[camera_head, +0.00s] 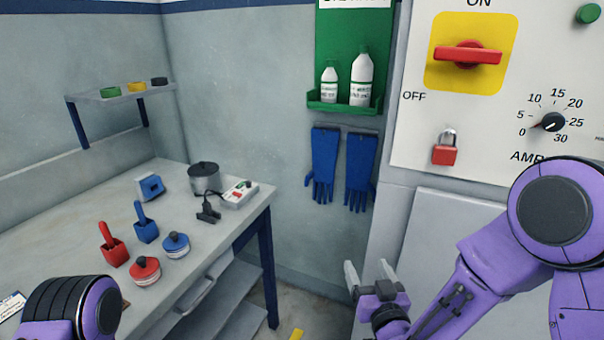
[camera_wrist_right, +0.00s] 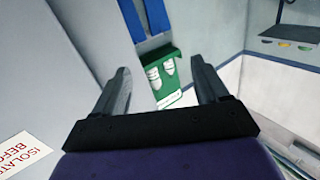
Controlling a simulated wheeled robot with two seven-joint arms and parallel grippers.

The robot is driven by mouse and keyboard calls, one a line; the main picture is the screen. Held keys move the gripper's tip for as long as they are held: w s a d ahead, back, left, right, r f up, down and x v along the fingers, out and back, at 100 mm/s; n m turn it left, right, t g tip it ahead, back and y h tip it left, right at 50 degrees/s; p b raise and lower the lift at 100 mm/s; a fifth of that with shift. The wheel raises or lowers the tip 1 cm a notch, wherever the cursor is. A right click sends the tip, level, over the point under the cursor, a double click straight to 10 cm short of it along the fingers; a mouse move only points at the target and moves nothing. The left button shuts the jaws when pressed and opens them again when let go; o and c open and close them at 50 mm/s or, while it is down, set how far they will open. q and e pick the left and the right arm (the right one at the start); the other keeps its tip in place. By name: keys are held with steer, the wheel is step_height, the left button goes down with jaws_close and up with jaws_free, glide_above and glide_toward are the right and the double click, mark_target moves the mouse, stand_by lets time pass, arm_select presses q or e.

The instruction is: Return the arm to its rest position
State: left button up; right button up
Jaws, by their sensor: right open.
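My right gripper (camera_head: 368,272) is open and empty in the head view, in front of the grey cabinet's lower left edge and below the hanging blue gloves. Its two fingers also show spread apart in the right wrist view (camera_wrist_right: 163,90), with nothing between them. My right arm (camera_head: 470,285) is purple and bends in from the right side. Of my left arm, only a purple and black part (camera_head: 75,310) shows at the lower left; its gripper is out of the picture.
The worktable (camera_head: 80,235) on the left holds red and blue tools, jars, a dark-lidded pot (camera_head: 204,178) and a power strip (camera_head: 240,194). Blue gloves (camera_head: 326,160) hang under a green bottle holder (camera_head: 345,106). A control panel (camera_head: 490,100) is at the right. Floor shows between table and cabinet.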

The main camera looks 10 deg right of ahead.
steer(key=s+d+f+m+g+h, duration=0.1)
steer(key=s+f+m+g, duration=0.1)
steer(key=f, duration=0.3)
steer(key=s+d+f+m+g, duration=0.2)
steer(key=f, duration=0.4)
steer(key=s+d+f+g+h, duration=0.1)
steer(key=s+d+f+g, duration=0.1)
steer(key=s+f, duration=0.4)
steer(key=s+d+f+m+g+h, duration=0.1)
steer(key=s+d+f+g, duration=0.2)
steer(key=s, duration=0.8)
steer(key=s+d+f+m+g, duration=0.1)
steer(key=s+d+f+g, duration=0.1)
steer(key=s+f+g, duration=0.3)
steer(key=s+f, duration=0.4)
steer(key=shift+d+f+h, duration=0.25)
steer(key=shift+f+h, duration=0.15)
